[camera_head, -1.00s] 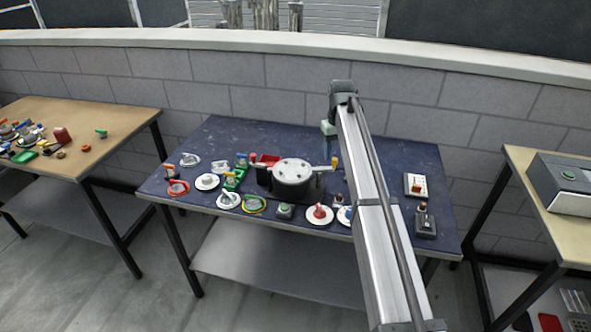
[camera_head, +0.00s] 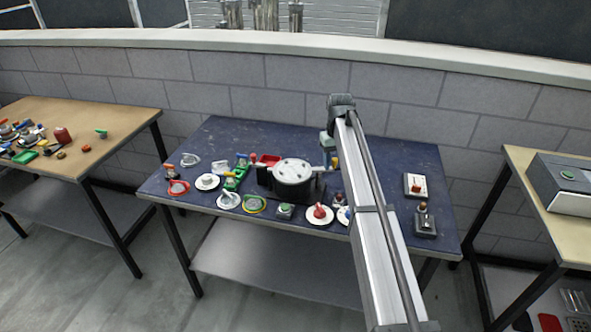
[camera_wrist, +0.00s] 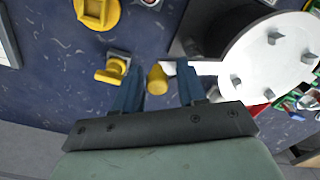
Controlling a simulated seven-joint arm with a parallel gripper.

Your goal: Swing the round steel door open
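The round steel door (camera_head: 293,170) lies as a pale flat disc on its dark base on the blue table. In the wrist view the door (camera_wrist: 268,58) is at the right, with bolt-like studs on its face. A light bar runs left from it to a yellow knob (camera_wrist: 157,80); in the head view the yellow knob (camera_head: 335,162) stands right of the disc. My gripper (camera_wrist: 159,74) is open, its two blue fingers apart on either side of the knob, with gaps visible. In the head view my gripper (camera_head: 328,143) is just above the knob, partly hidden by my arm.
Several small handles and knobs on round plates, such as a red knob (camera_head: 319,212), line the table's front. A red-and-white switch (camera_head: 416,185) and a dark lever box (camera_head: 425,221) stand at the right. The table's back left is clear.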

